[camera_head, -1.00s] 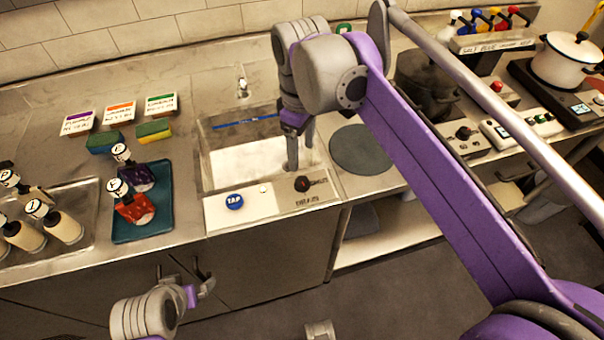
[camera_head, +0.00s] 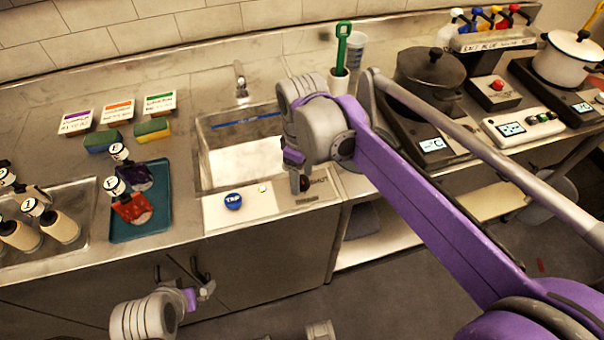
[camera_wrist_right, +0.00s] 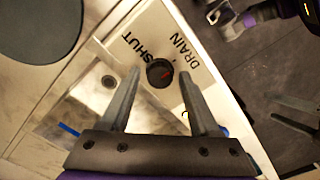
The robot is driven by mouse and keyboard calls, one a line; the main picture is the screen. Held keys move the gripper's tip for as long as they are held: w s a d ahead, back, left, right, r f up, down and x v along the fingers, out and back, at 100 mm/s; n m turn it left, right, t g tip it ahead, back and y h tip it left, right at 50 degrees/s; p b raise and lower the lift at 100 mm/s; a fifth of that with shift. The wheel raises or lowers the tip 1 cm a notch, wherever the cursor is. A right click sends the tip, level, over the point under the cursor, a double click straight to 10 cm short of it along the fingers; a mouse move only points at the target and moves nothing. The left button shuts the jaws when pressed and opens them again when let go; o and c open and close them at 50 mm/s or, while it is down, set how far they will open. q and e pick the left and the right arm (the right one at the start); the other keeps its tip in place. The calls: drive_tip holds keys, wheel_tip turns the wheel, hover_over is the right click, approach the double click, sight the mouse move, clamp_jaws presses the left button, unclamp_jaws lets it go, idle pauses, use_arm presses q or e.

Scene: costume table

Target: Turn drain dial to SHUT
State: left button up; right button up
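My right gripper (camera_wrist_right: 159,73) is open, with one fingertip on each side of the dial in that view. I cannot tell whether they touch it. In the head view the right gripper (camera_head: 300,184) is over the panel's right end and partly hides the dial. My left gripper (camera_head: 200,293) is low at the front, away from the panel.
The sink (camera_head: 205,150) lies behind the panel, with a blue TAP button (camera_head: 233,201) left of the dial. A teal tray (camera_head: 163,220) with bottles is left of the sink. A green-handled tool (camera_head: 342,50) in a holder and a dark pot (camera_head: 430,75) stand right.

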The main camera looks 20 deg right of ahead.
clamp_jaws()
drive_tip(key=shift+n, duration=0.3)
drive_tip(key=n+p, duration=0.1)
drive_tip(key=n, duration=0.2)
drive_tip(key=shift+r+n, duration=0.1)
drive_tip(key=shift+n, duration=0.2)
drive_tip(key=n+p, duration=0.1)
drive_tip(key=n, duration=0.3)
drive_tip(key=shift+n, duration=0.3)
drive_tip(key=n+p, duration=0.1)
drive_tip(key=n, duration=0.3)
drive_tip(key=shift+n, duration=2.5)
